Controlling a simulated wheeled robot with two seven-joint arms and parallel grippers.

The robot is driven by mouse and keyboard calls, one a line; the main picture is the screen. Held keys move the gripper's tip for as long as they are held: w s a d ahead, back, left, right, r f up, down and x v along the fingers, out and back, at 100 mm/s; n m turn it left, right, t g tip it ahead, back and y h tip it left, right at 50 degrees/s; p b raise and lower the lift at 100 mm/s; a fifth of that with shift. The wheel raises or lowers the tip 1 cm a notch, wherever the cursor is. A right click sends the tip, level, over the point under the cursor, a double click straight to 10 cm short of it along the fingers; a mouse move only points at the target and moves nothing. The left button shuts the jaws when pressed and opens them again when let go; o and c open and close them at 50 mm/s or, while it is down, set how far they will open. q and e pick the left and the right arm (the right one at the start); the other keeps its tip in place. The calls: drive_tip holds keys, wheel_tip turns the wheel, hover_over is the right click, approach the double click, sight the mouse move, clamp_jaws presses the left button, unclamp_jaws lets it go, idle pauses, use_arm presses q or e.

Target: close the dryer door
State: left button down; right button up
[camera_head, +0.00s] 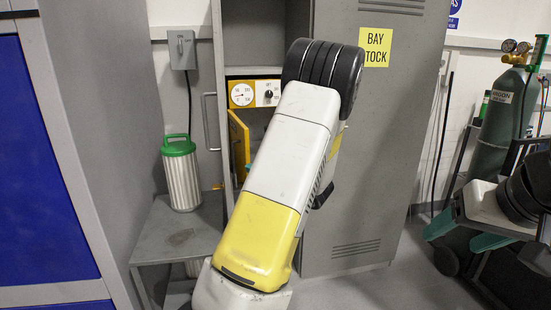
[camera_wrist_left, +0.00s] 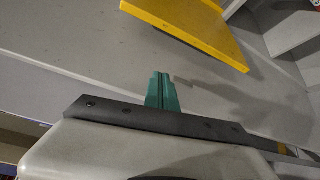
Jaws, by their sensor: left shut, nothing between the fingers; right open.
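The yellow dryer door (camera_head: 238,145) stands ajar in the grey cabinet, below a panel with a dial and black knob (camera_head: 269,93). Part of the opening behind it is hidden by my left arm. In the left wrist view the yellow door (camera_wrist_left: 195,30) shows as a slanted panel at the top. My left gripper shows there as green fingers (camera_wrist_left: 161,92), shut and empty, apart from the door in the picture. My right gripper (camera_head: 450,241) is open at the right, far from the door.
A canister with a green lid (camera_head: 180,175) stands on a grey stand (camera_head: 178,240) left of the dryer. A tall grey cabinet door (camera_head: 365,160) with a yellow label is to the right. Green gas cylinders (camera_head: 492,120) stand at the far right. Some floor is clear between.

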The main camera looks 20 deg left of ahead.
sight(245, 158)
use_arm(q)
drive_tip(key=w+a+m, duration=0.1)
drive_tip(key=w+a, duration=0.1)
drive_tip(key=w+a+m+t, duration=0.1)
drive_tip(key=w+a, duration=0.1)
drive_tip(key=w, duration=0.1)
drive_tip(key=w+a+m+t, duration=0.1)
drive_tip(key=w+a, duration=0.2)
drive_tip(key=shift+f+m, duration=0.15)
drive_tip(key=shift+m, duration=0.15)
idle(0.3)
